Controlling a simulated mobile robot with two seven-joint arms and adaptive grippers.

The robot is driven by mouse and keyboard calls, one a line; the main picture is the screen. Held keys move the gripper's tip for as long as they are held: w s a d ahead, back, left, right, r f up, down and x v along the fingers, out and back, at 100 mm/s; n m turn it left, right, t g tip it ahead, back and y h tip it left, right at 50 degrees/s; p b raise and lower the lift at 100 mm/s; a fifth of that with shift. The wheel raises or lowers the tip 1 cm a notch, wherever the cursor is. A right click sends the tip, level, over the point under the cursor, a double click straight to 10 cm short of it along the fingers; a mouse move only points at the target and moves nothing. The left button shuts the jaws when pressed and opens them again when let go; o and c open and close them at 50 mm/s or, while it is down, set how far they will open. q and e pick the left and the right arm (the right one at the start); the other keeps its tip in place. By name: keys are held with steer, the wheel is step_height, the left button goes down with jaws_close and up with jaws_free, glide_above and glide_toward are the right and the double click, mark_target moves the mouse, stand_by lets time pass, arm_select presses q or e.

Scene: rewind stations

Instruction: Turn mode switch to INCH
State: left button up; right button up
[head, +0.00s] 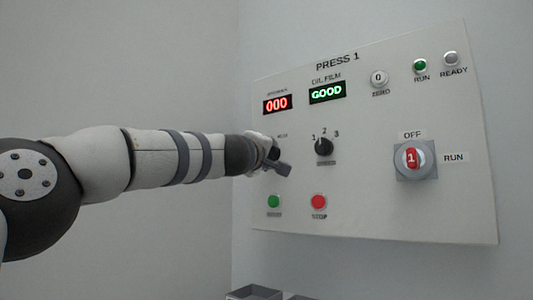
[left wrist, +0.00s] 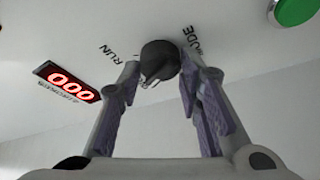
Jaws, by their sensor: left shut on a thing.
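The mode switch is a dark round knob (left wrist: 159,58) on the white PRESS 1 panel (head: 370,200). In the left wrist view it sits between the fingertips of my left gripper (left wrist: 163,72), one finger on each side, and the gripper is shut on it. The words RUN and MODE show beside the knob; INCH is not visible. In the head view my left gripper (head: 272,158) is at the panel's left part and hides the mode switch. My right gripper is not in view.
Near the gripper are a red 000 display (head: 278,104), a 1-2-3 selector (head: 324,147), a green button (head: 274,202) and a red STOP button (head: 319,202). A large OFF/RUN rotary switch (head: 414,158) stands out at the right. Grey bins (head: 254,292) lie below.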

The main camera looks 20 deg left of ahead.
arm_select(q)
steer(key=shift+r+n, duration=0.1)
steer(key=shift+n, duration=0.3)
steer(key=o, duration=1.1)
steer(key=shift+o, duration=0.2)
steer(key=s+f, duration=0.2)
steer(key=s, duration=1)
steer(key=shift+d, duration=0.1)
